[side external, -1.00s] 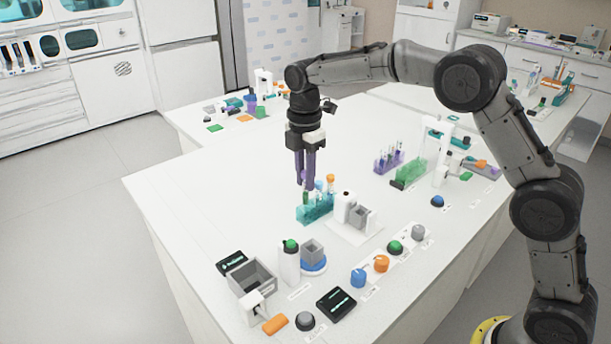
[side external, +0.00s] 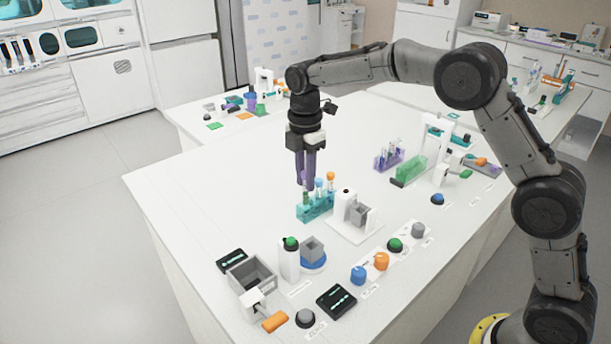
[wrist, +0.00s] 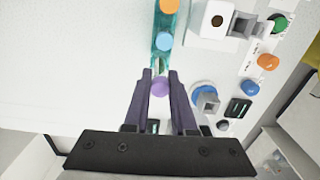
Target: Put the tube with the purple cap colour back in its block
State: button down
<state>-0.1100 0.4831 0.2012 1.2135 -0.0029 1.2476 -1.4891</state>
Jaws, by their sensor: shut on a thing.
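My gripper (side external: 304,182) points straight down at the left end of the teal block (side external: 316,212). In the wrist view its dark fingers (wrist: 159,85) are shut on the purple-capped tube (wrist: 159,88), with the cap between the fingertips. The purple cap lies over the near end of the teal block (wrist: 155,52). The tube's body is mostly hidden, so I cannot tell whether its lower end is in a hole. A blue-capped tube (wrist: 164,41) and an orange-capped tube (wrist: 169,6) stand in the same block.
A white stand with a grey cup (side external: 358,214) is close on the block's right. A purple rack with tubes (side external: 388,158) and a green block (side external: 411,168) stand farther back. Buttons, a grey bin (side external: 252,276) and small devices fill the front. The table left of the block is clear.

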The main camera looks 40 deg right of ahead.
jog(key=shift+f, duration=1.25)
dwell(0.3)
jog(key=c, duration=0.7)
grip_release()
jog(key=shift+o, duration=0.2)
jog(key=shift+r, duration=0.1)
notch_tip(320, 180, up, 13)
jog(key=shift+w+f, duration=0.1)
jog(key=shift+f, duration=0.1)
jog(key=shift+r, duration=0.55)
